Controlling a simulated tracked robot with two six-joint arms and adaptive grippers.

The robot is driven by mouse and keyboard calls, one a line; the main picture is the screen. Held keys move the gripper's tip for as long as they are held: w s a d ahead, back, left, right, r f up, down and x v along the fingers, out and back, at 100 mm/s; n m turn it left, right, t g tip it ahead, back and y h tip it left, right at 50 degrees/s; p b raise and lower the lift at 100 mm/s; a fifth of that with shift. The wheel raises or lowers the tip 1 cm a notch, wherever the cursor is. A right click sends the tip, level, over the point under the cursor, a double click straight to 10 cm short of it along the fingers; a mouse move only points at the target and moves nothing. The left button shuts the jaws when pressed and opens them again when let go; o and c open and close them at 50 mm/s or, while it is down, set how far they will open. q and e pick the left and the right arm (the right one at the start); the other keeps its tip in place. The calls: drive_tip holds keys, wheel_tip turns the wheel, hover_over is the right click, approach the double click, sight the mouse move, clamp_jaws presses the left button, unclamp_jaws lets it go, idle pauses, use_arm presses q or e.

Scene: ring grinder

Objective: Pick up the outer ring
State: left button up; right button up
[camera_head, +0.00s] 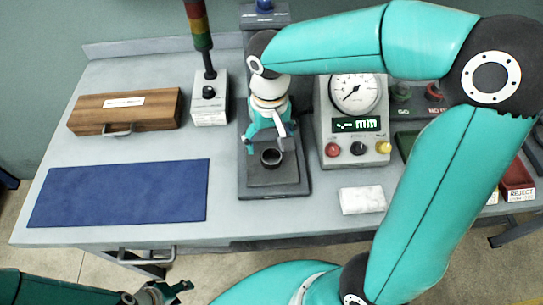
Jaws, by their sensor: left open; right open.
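A small dark ring (270,158), which looks like the outer ring, rests on the grey base plate of the stand (273,190). My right gripper (267,148) points down over it, with its teal fingers spread and the ring just below and between the fingertips. I cannot tell whether a finger touches the ring. My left gripper (172,292) is low at the bottom left, in front of the table and away from the ring, with its jaws apart and nothing visible between them.
A gauge box (355,128) stands right of the stand, and a signal lamp base (210,100) left of it. A wooden box (125,112), a blue mat (120,193) and a white cloth (362,200) lie on the table. A red reject bin (517,180) is at right.

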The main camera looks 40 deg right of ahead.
sight(271, 161)
drive_tip(key=f, duration=0.4)
drive_tip(key=shift+s+p, duration=0.3)
drive_tip(key=shift+p, duration=0.05)
drive_tip(key=shift+f, duration=0.6)
drive_tip(key=shift+r, duration=0.1)
drive_tip(key=c, duration=1.4)
drive_tip(key=shift+w, duration=0.1)
drive_tip(key=shift+c, duration=0.2)
